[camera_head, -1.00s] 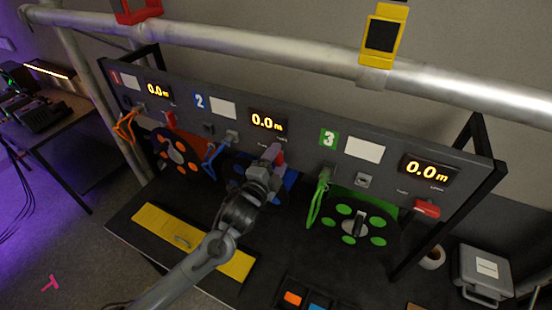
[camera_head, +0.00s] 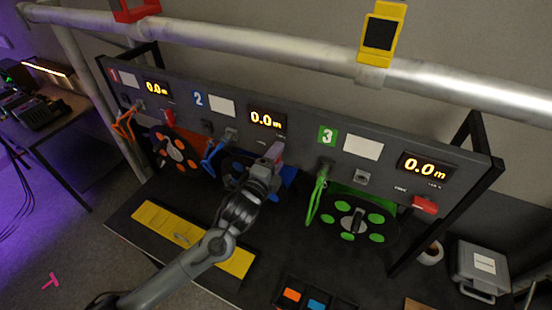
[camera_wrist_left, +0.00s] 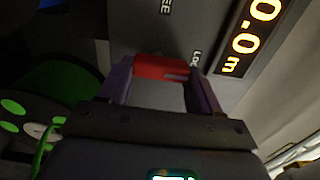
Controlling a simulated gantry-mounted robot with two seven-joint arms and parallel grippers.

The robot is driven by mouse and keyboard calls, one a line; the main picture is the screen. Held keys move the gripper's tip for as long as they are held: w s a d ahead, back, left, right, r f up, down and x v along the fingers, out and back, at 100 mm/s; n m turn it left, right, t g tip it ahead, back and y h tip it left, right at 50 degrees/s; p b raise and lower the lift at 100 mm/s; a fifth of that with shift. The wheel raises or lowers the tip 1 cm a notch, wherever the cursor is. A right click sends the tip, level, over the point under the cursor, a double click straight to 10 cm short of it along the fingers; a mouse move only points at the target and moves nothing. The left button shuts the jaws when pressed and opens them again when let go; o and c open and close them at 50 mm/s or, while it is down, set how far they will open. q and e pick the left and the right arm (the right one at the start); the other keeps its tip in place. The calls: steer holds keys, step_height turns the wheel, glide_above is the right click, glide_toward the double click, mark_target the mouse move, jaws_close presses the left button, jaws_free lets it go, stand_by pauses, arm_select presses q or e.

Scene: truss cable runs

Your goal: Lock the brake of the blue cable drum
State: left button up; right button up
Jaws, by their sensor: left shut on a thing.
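The blue cable drum (camera_head: 236,168) sits under the panel section marked 2, largely hidden behind my left arm; parts of its blue body show on both sides. My left gripper (camera_head: 275,152) is at the panel just below the section 2 display. In the left wrist view, its two purple fingers (camera_wrist_left: 160,82) are shut on the red brake lever (camera_wrist_left: 160,67). The lever lies close to a partly covered label beginning "Lo"; a "FREE" label (camera_wrist_left: 165,6) is farther up the picture. The lever itself is hidden in the head view. My right gripper is not in view.
The orange drum (camera_head: 174,150) is left and the green drum (camera_head: 351,222) right, each with its own cable. A red lever (camera_head: 424,205) is on section 3. A yellow strip (camera_head: 235,262) lies on the bench. A silver truss tube (camera_head: 285,50) runs above the panel.

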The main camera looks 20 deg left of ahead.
arm_select(q)
steer(key=o, duration=1.1)
steer(key=shift+c, duration=0.2)
steer(key=s+a+b, duration=0.1)
steer(key=s+b, duration=0.1)
steer(key=s, duration=0.8)
steer(key=shift+s+b, duration=0.3)
steer(key=shift+s, duration=0.05)
